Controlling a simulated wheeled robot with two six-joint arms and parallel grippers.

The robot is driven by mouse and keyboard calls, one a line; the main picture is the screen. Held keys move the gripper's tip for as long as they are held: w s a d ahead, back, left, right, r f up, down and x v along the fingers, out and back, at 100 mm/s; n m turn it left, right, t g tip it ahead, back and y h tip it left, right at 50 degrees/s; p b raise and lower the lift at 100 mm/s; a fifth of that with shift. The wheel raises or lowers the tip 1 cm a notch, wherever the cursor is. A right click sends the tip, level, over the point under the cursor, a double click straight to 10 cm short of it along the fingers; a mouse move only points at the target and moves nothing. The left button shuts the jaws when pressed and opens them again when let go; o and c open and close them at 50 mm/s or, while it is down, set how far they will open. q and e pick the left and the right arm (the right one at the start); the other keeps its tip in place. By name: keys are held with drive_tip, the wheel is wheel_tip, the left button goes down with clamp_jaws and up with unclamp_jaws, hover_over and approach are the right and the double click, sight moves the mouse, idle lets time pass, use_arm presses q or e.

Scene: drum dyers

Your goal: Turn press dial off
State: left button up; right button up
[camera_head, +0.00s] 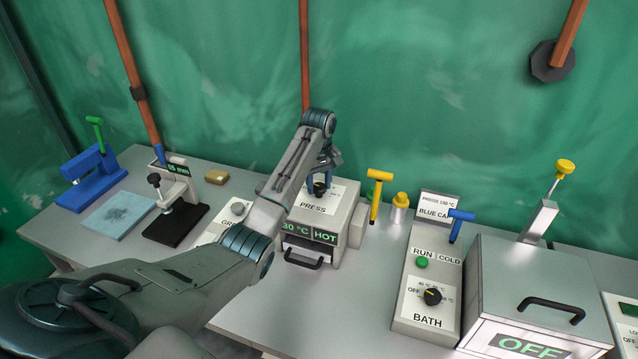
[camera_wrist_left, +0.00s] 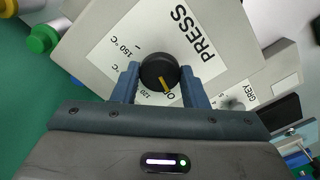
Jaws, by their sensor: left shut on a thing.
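The press (camera_head: 319,226) is a light grey box in the middle of the table, with a white label reading PRESS and a front display reading HOT. Its black dial (camera_head: 319,188) sits on the top face. The dial also shows in the left wrist view (camera_wrist_left: 159,70), with a yellow pointer mark directed toward the lower right, near lettering partly hidden by a finger. My left gripper (camera_head: 322,180) is over the press, its two blue fingers on either side of the dial and shut on it. My right gripper is not in view.
A grey box (camera_head: 540,290) displaying OFF is farther right.

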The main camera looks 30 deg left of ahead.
use_arm(q)
drive_tip(key=shift+w+a+r, duration=0.1)
drive_tip(key=shift+w+r, duration=0.05)
drive_tip(key=shift+r, duration=0.15)
drive_tip(key=o, duration=0.7)
drive_tip(key=shift+o, duration=1.3)
drive_tip(key=shift+f, duration=0.2)
